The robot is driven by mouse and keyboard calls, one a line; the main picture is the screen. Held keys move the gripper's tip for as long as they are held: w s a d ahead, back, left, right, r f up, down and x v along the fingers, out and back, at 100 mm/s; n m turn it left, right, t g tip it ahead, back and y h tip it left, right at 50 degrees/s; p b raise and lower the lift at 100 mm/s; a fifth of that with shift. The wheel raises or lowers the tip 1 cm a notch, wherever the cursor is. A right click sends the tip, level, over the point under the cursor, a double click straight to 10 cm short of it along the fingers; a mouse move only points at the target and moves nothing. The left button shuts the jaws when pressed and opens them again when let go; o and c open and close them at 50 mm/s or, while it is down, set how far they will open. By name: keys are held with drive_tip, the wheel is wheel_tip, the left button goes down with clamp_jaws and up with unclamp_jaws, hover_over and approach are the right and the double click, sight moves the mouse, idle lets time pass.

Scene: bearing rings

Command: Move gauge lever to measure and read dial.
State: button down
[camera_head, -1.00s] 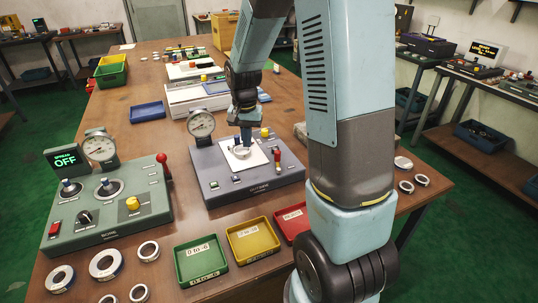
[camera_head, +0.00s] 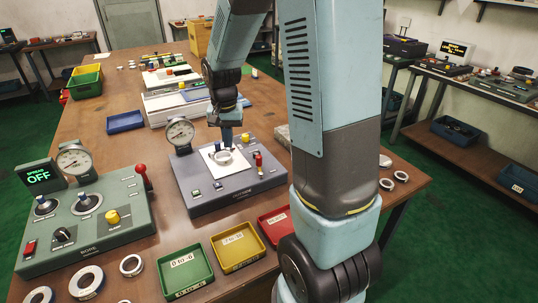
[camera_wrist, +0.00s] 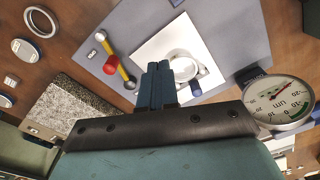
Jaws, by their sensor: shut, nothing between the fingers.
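The grey-blue gauge box (camera_head: 240,186) stands on the bench, with a white plate (camera_head: 210,154) on top. A metal ring (camera_head: 224,157) lies on the plate and shows in the wrist view (camera_wrist: 184,66). A red-handled lever (camera_head: 258,160) stands at the box's right side; the wrist view shows its red knob (camera_wrist: 110,65) and yellow parts. The round dial (camera_head: 180,133) is at the back left; the wrist view shows it marked "um" (camera_wrist: 278,102), its exact reading too small to tell. My gripper (camera_head: 227,143) is shut and empty above the ring, apart from the lever (camera_wrist: 158,68).
A green-grey bore gauge (camera_head: 90,222) showing OFF stands at left. Green (camera_head: 185,270), yellow (camera_head: 238,246) and red (camera_head: 274,224) trays line the front. Loose rings (camera_head: 87,282) lie nearby. A granite block (camera_wrist: 75,105) sits beside the gauge box. A blue tray (camera_head: 125,122) is behind.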

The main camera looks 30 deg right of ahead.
drive_tip(key=shift+s+d+r+n+t, duration=0.6)
drive_tip(key=shift+s+r+n+t, duration=0.9)
drive_tip(key=shift+s+r, duration=7.15)
drive_tip(key=w+d+f+m+y, duration=0.4)
drive_tip(key=d+f+m+y, duration=0.1)
drive_tip(key=d+f+m, duration=0.4)
drive_tip(key=w+d+f+m+y, duration=0.5)
drive_tip(key=d+f+m, duration=0.5)
drive_tip(key=d, duration=0.4)
drive_tip(key=shift+d+f+m+t+y, duration=0.3)
drive_tip(key=shift+f+t+y, duration=0.15)
drive_tip(key=shift+y, duration=0.15)
drive_tip(key=shift+w+a, duration=0.1)
drive_tip(key=shift+w, duration=0.05)
approach(258, 160)
drive_tip(key=f, duration=0.1)
drive_tip(key=w+a+f, duration=0.1)
drive_tip(key=a+f, duration=0.1)
drive_tip(key=shift+w+f, duration=0.15)
drive_tip(key=shift+w, duration=0.25)
drive_tip(key=shift+w+a, duration=0.35)
drive_tip(key=shift+a, duration=0.4)
